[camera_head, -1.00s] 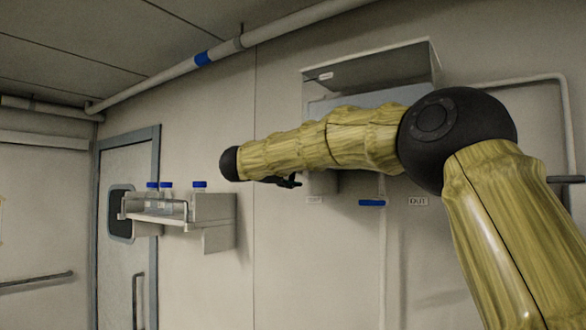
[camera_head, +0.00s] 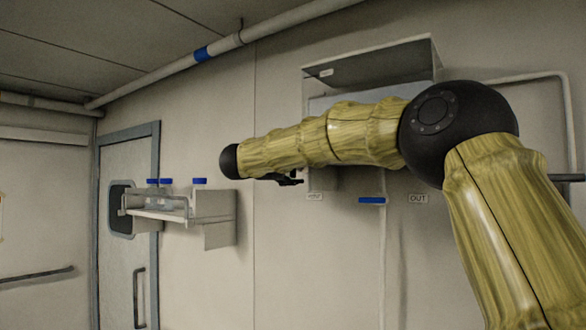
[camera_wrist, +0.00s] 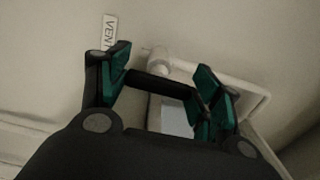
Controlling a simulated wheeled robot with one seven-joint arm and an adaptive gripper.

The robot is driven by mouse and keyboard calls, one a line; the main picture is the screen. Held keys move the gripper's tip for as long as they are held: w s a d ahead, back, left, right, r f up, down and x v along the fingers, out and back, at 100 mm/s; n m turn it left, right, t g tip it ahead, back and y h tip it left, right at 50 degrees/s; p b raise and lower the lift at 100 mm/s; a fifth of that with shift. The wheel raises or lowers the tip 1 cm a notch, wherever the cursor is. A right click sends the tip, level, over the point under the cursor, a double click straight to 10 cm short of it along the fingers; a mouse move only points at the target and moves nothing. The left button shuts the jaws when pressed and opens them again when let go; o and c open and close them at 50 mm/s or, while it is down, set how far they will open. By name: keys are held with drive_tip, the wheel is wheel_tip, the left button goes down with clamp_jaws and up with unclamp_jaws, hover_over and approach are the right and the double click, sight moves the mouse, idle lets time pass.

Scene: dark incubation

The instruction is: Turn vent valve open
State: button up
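My gripper (camera_wrist: 165,90) shows in the wrist view with its two green-padded fingers apart. A black bar (camera_wrist: 160,84), which looks like the vent valve's handle, spans the gap between them. I cannot tell whether the fingers touch it. A white round fitting (camera_wrist: 159,61) sits just behind the bar, and a VENT label (camera_wrist: 109,31) is on the wall at upper left. In the head view my gripper (camera_head: 292,181) is a small dark shape under my forearm, left of a small label (camera_head: 315,197). My forearm hides much of this area.
A wall box (camera_head: 372,62) stands behind my arm. A blue handle (camera_head: 372,201) and an OUT label (camera_head: 418,199) are below it. A shelf (camera_head: 218,208) with blue-capped bottles (camera_head: 200,182) is at left. A pipe (camera_head: 567,115) with a dark lever (camera_head: 568,178) is at right.

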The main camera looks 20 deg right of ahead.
idle(0.3)
drive_tip(key=v, duration=1.2)
